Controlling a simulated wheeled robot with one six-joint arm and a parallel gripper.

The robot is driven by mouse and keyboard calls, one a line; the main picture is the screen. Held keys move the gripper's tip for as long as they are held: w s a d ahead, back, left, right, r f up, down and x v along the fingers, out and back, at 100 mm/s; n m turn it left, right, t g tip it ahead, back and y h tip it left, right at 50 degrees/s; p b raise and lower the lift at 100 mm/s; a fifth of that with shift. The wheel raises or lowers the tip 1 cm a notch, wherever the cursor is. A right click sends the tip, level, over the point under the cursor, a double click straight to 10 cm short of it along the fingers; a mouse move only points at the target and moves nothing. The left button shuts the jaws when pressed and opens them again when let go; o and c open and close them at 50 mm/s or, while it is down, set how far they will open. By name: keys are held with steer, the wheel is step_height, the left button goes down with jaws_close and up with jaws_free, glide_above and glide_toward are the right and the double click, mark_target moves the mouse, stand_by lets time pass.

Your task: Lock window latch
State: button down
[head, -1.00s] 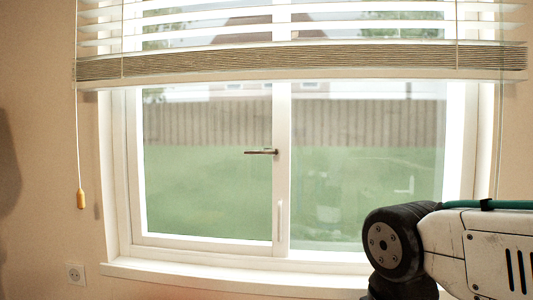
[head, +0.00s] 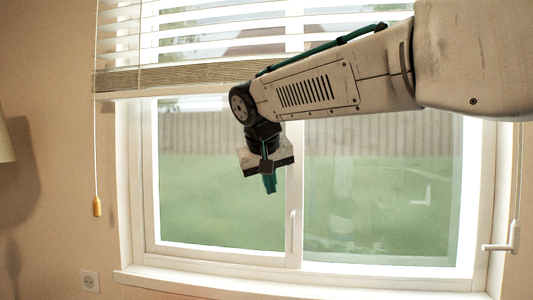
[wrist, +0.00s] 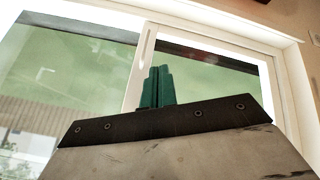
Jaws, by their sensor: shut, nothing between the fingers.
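The window (head: 294,190) has two panes in a white frame, with a middle upright (head: 294,160) between them. A slim white vertical handle (head: 292,231) is on the lower part of that upright. The dark horizontal latch lever seen earlier on the upright is now hidden behind my gripper in the head view. My gripper (head: 269,184) hangs fingers down in front of the left pane, beside the upright. Its teal fingers are shut together and empty; they also show in the wrist view (wrist: 157,87), against the window frame. I cannot tell whether they touch anything.
A raised white blind (head: 190,74) covers the window top. A white L-shaped lever (head: 500,246) is at the right frame edge. The sill (head: 230,280) is bare. A wall socket (head: 90,281) is low at left.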

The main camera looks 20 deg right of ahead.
steer(key=w+r+m+t+h, duration=0.1)
steer(key=w+r, duration=0.3)
steer(key=r, duration=0.4)
steer(key=w+r+m+t, duration=0.3)
steer(key=w+r+m, duration=0.1)
steer(key=r, duration=0.4)
steer(key=shift+a+h, duration=0.15)
steer(key=shift+h, duration=0.25)
steer(key=s+f+x, duration=0.1)
steer(key=f+x, duration=0.1)
steer(key=x, duration=1)
steer(key=shift+a+f, duration=0.2)
steer(key=shift+f, duration=0.15)
steer(key=shift+w, duration=0.1)
